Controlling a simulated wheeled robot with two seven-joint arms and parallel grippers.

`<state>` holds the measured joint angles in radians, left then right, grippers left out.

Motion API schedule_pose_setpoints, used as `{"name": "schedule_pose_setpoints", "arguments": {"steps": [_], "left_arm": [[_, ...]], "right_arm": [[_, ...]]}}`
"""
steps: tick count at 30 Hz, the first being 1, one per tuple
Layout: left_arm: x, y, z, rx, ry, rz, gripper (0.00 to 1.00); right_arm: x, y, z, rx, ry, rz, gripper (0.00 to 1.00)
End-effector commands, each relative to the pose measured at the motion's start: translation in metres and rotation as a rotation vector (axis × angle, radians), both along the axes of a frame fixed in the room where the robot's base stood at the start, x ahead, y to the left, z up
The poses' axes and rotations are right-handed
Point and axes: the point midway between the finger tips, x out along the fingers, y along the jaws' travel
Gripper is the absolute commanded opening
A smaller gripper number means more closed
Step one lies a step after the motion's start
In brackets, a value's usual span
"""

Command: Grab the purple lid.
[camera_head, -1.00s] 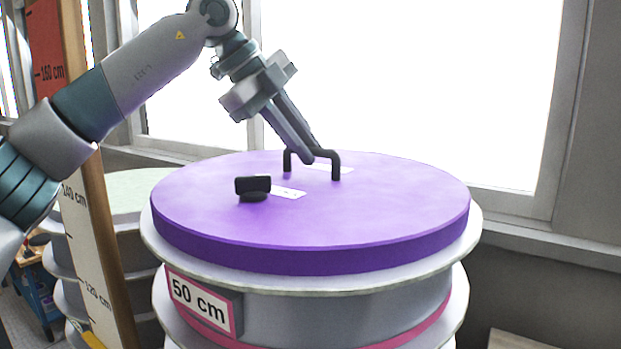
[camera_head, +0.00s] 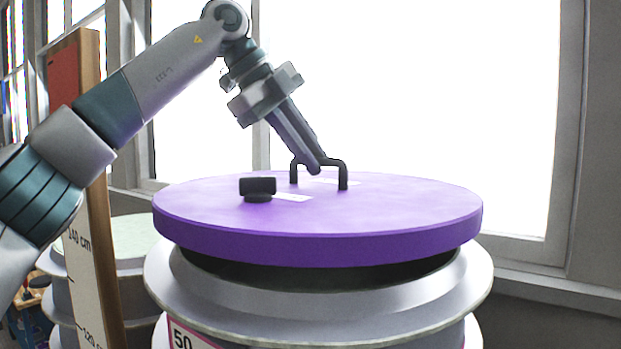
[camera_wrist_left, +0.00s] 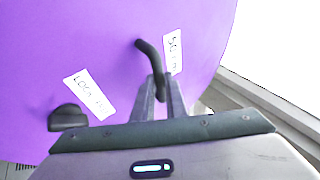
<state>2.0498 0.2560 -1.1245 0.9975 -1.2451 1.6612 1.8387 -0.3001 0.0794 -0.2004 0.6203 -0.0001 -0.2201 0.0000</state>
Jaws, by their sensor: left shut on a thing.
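The purple lid (camera_head: 380,215) is a wide round disc in the head view. It is raised above the grey round mould (camera_head: 320,305), with a dark gap between them. A black bar handle (camera_head: 343,175) stands on the lid, and a black knob (camera_head: 257,188) sits left of it. My left gripper (camera_head: 315,167) is shut on the handle. In the left wrist view its fingers (camera_wrist_left: 160,105) close around the handle (camera_wrist_left: 148,52), above the purple lid (camera_wrist_left: 80,45). My right gripper is not in view.
A wooden height post (camera_head: 95,200) with centimetre marks stands at the left. Another round mould (camera_head: 130,238) with a pale green top is behind it. A window frame and sill (camera_head: 540,265) lie behind and to the right.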

Motion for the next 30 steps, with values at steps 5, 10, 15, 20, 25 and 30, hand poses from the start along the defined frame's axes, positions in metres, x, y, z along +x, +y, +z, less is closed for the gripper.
{"name": "schedule_pose_setpoints", "arguments": {"steps": [5, 10, 15, 20, 25, 30], "left_arm": [[-0.001, 0.0, 0.024, -0.004, -0.002, 0.002, 0.0], [-0.001, 0.0, 0.034, -0.003, -0.002, 0.0, 0.0], [-0.001, 0.0, 0.038, -0.003, -0.002, 0.0, 0.0], [-0.001, 0.0, 0.038, -0.003, -0.002, 0.0, 0.0], [-0.001, 0.0, 0.038, -0.003, -0.002, 0.0, 0.0], [-0.001, 0.0, 0.038, -0.003, -0.002, 0.0, 0.0]], "right_arm": [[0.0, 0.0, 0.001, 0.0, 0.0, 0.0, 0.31], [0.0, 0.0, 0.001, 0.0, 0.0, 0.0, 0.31], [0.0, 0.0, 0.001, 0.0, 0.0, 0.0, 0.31], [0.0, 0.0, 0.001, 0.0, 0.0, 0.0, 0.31], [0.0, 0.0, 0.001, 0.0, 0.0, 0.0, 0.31], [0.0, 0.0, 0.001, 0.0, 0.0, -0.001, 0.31]]}}
